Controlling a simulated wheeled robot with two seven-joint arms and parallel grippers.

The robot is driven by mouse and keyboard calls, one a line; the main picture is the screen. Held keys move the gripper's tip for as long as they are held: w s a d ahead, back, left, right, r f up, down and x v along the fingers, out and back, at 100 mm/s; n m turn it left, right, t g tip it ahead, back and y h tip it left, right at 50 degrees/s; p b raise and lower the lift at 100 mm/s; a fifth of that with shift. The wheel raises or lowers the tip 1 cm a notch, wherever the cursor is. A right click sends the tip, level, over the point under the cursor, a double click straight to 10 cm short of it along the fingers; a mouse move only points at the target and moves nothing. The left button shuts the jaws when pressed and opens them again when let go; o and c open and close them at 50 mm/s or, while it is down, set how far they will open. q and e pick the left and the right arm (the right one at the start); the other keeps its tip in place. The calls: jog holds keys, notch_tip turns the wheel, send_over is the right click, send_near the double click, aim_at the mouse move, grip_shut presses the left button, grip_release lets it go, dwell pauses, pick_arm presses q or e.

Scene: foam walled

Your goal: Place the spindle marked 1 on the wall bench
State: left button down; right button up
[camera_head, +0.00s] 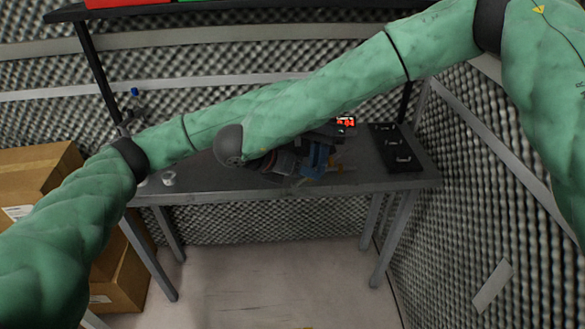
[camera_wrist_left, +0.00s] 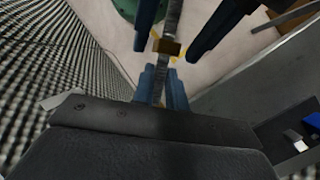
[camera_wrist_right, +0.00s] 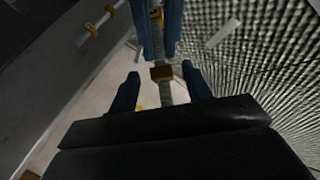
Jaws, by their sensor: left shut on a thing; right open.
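A thin grey spindle with a brass-coloured collar (camera_wrist_left: 169,47) is held by my left gripper (camera_wrist_left: 161,78), whose blue fingers are closed on it. In the right wrist view the spindle (camera_wrist_right: 163,73) passes between the spread fingers of my right gripper (camera_wrist_right: 159,70); it appears open around the spindle, and I cannot tell whether it touches. No mark on the spindle can be read. In the head view my crossed arms hide most of both grippers; blue fingers show over the dark-topped wall bench (camera_head: 225,187). Another rod with yellow collars (camera_wrist_right: 97,27) shows in the right wrist view.
A black tray (camera_head: 384,134) with several pale fittings sits at the bench's right end. A device with a red display (camera_head: 346,121) is beside it. A small white ring (camera_head: 168,178) is at the left. Cartons (camera_head: 38,170) stand left of the bench; a foam wall is close on the right.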

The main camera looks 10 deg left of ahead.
jog(key=shift+w+d+f, duration=0.1)
jog(key=shift+d+f, duration=0.05)
grip_shut()
pick_arm(q)
jog(key=c, duration=1.3)
grip_release()
jog(key=shift+c, duration=0.2)
jog(key=shift+r, duration=0.1)
